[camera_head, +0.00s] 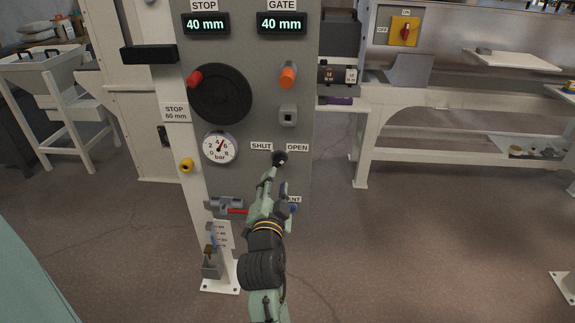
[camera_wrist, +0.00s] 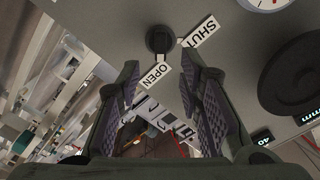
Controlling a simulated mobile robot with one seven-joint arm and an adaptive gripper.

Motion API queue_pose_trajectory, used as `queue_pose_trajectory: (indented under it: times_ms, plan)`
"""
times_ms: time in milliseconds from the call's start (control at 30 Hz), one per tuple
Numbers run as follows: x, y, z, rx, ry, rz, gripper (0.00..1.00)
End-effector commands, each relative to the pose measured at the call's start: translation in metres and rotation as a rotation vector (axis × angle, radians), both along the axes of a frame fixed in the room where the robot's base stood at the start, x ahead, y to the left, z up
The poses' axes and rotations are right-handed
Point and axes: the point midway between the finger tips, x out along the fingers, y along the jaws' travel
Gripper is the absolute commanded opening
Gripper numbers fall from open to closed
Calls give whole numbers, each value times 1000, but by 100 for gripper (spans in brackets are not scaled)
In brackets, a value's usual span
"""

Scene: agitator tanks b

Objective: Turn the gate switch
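The gate switch (camera_head: 280,158) is a small dark knob on the grey panel, between the SHUT label (camera_head: 261,146) and the OPEN label (camera_head: 297,147). In the wrist view the switch (camera_wrist: 158,39) is a round black knob just beyond my fingertips, roughly centred between them. My gripper (camera_head: 271,174) is just below and in front of the switch in the head view, partly overlapping its lower edge. In the wrist view my gripper (camera_wrist: 160,70) is open, its two ridged pads apart with nothing between them. I cannot tell whether a fingertip touches the knob.
A red-handled valve (camera_head: 236,211) sits lower left of my gripper. Floor to the right is clear.

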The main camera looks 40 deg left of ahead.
Motion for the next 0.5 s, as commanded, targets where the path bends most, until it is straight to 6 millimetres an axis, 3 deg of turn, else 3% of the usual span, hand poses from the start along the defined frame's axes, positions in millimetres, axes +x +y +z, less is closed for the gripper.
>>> queue_pose_trajectory:
  times_ms: [300,500]
  plan:
    - [52,32,3,1,-1,-1,33]
    - [72,43,1,0,-1,-1,33]
